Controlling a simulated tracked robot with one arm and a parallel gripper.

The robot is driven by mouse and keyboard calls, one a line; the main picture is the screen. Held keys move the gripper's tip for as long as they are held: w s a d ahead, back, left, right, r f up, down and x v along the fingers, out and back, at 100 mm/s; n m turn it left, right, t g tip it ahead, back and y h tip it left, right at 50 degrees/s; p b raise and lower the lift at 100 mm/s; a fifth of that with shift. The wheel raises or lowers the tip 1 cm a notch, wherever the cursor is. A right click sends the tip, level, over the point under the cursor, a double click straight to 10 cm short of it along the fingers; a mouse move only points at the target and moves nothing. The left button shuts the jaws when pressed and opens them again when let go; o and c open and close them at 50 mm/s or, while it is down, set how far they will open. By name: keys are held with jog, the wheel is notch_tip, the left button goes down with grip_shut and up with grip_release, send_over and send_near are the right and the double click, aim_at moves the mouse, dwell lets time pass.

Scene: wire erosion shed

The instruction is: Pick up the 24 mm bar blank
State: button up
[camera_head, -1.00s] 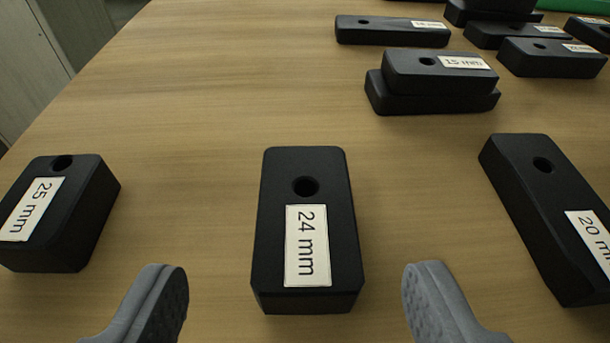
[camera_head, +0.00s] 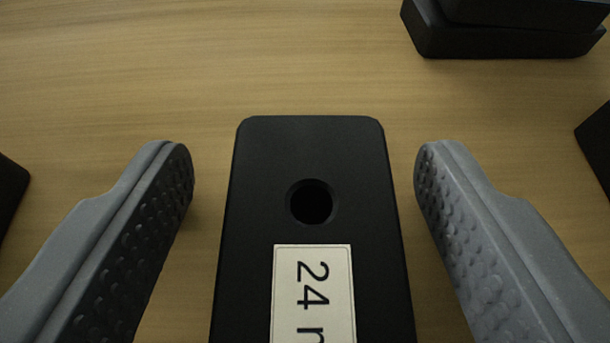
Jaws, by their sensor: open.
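The 24 mm bar blank (camera_head: 365,220) is a black block with rounded corners, a round hole near its far end and a white label, partly cut off by the lower picture edge. It lies flat on the wooden table. My gripper (camera_head: 304,165) is open, with one grey, dimpled finger on each side of the blank. A strip of table shows between the blank and each finger, so neither appears to touch it. The near end of the blank is out of view.
Stacked black blanks (camera_head: 500,40) lie at the upper right. Parts of other black blocks show at the left edge (camera_head: 10,195) and the right edge (camera_head: 598,145). The table (camera_head: 200,70) beyond the 24 mm blank is clear at the upper left and middle.

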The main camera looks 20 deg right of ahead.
grip_shut()
jog(key=shift+r, duration=0.15)
